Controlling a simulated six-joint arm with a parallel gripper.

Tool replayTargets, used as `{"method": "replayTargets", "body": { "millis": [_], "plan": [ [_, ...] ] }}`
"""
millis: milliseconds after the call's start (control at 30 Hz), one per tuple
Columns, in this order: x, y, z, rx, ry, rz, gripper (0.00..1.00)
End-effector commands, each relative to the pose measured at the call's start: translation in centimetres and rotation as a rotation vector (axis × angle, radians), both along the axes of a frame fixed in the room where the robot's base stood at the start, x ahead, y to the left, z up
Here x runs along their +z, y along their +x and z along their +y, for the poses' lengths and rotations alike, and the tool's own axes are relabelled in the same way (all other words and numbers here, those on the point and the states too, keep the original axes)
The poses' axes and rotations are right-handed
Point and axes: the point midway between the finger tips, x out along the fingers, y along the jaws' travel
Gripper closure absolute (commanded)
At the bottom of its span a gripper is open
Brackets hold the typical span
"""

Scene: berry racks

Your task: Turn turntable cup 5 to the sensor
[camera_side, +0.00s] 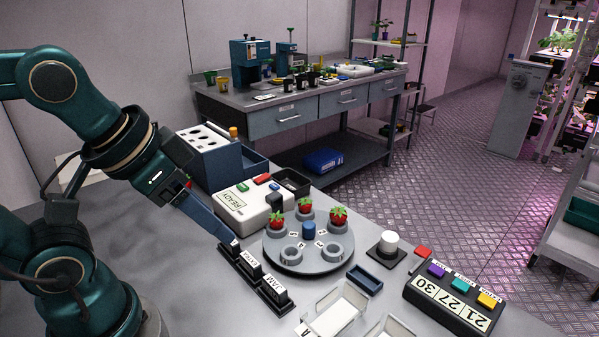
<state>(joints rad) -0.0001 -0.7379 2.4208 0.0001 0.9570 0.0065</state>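The round grey turntable (275,257) stands on the table at the centre. It has a ring of cups around a blue centre knob (309,228). Strawberries sit in the left cup (277,220), the back cup (305,206) and the right cup (339,215). The two front cups (291,254) (333,252) look empty. Small number labels lie by the cups; I cannot read which is 5. A white box (240,206) reading READY, with a dark head (275,203) beside the turntable, looks like the sensor. My gripper (234,242) points down left of the turntable, apart from it; its finger gap is not clear.
Black labelled blocks (272,291) stand close to my gripper tip. White trays (335,312), a dark blue tray (365,279), a white button (389,238) and a panel with coloured buttons (453,303) lie to the right. A blue rack (208,160) stands behind.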

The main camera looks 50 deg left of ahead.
Motion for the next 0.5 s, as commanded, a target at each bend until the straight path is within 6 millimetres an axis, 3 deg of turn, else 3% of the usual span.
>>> {"method": "replayTargets", "body": {
  "millis": [233, 500],
  "plan": [
    [4.0, 4.7, 0.3, 0.003, 0.005, 0.046, 0.37],
    [4.7, 11.3, 0.9, 0.012, 0.006, 0.158, 0.37]
  ]
}}
